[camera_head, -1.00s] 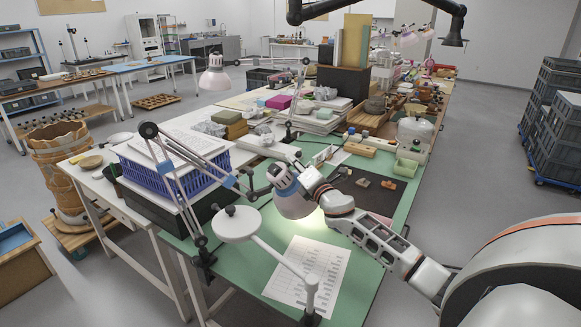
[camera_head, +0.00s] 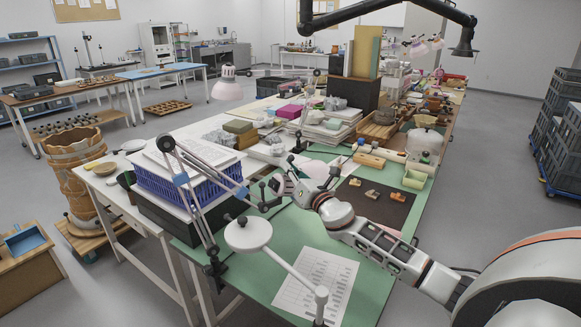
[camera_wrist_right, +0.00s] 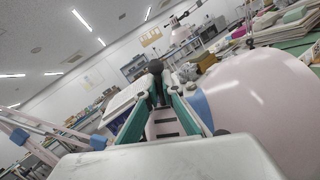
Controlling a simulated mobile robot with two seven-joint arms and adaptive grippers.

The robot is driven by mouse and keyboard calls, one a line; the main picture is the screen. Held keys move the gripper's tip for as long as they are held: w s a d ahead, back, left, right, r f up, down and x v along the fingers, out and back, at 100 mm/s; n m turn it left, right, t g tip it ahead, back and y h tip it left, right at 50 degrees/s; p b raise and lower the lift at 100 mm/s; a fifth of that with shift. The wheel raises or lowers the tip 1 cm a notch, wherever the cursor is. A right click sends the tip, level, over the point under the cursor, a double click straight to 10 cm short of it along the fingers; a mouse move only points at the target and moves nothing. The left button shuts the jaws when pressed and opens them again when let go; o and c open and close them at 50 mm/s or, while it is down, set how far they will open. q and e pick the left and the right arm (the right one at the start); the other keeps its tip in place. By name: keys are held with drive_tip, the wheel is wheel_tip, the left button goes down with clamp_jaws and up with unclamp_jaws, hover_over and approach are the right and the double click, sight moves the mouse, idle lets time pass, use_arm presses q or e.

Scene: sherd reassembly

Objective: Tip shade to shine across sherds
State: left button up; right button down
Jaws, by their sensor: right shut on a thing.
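The pale pink lamp shade (camera_head: 318,171) is at the end of a jointed grey lamp arm (camera_head: 206,222) clamped to the green table's left edge. My right gripper (camera_head: 283,188) is shut at the narrow end of the shade; the exact contact is hard to see. In the right wrist view the shade (camera_wrist_right: 268,108) is large beside the green fingers (camera_wrist_right: 163,98). My left gripper is not in view.
A white round disc (camera_head: 248,234) on a white arm stands in front, over the green table (camera_head: 255,277). A printed sheet (camera_head: 318,280) lies near it.

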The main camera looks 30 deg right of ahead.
idle(0.4)
drive_tip(key=c, duration=2.2)
unclamp_jaws()
drive_tip(key=shift+s, duration=0.1)
drive_tip(key=s, duration=0.4)
drive_tip(key=s+f, duration=0.1)
drive_tip(key=s, duration=0.2)
drive_tip(key=s+f, duration=0.1)
drive_tip(key=s, duration=0.3)
drive_tip(key=shift+s+a, duration=0.2)
drive_tip(key=shift+s, duration=0.15)
drive_tip(key=shift+f, duration=0.1)
